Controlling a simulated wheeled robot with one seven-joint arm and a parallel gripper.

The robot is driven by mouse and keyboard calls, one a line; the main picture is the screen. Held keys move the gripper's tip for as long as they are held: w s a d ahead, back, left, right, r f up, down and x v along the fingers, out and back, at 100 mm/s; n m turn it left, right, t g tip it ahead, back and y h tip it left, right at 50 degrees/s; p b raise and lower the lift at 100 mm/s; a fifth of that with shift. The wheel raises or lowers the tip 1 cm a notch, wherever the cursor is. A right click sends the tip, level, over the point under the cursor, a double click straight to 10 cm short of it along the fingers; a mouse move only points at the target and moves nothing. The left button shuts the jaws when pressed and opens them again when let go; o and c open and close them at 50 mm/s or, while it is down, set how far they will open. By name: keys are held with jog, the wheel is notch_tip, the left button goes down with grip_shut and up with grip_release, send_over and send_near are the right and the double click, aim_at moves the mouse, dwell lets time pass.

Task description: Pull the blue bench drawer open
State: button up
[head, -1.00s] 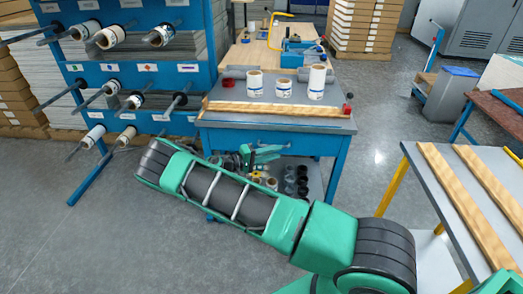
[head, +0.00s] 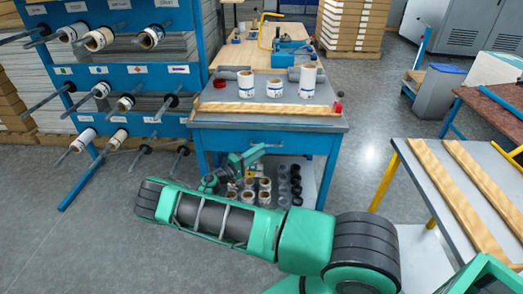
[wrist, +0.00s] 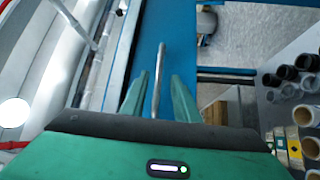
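The blue bench drawer (head: 217,139) is under the front edge of the bench, and its front looks flush with the frame. Its metal bar handle (wrist: 161,70) stands out from the blue face in the wrist view. My gripper (wrist: 158,90) is open, with one green finger on each side of the handle and gaps visible on both sides. In the head view my gripper (head: 256,153) is at the middle of the drawer front and partly hides the handle.
More rolls (head: 264,190) stand on the shelf below. A blue rack (head: 120,83) with rods is at left, and a table (head: 440,185) with wooden strips is at right. Floor shows in front.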

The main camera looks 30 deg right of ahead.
jog(key=shift+x, duration=1.55)
jog(key=shift+w, duration=0.1)
grip_shut()
jog(key=shift+a, duration=0.1)
jog(key=s+a, duration=0.8)
jog(key=s, duration=0.4)
jog(key=s+a, duration=0.8)
jog(key=s, duration=0.4)
jog(key=shift+s+a+f, duration=0.15)
jog(key=shift+s+a, duration=0.05)
jog(key=shift+s, duration=0.05)
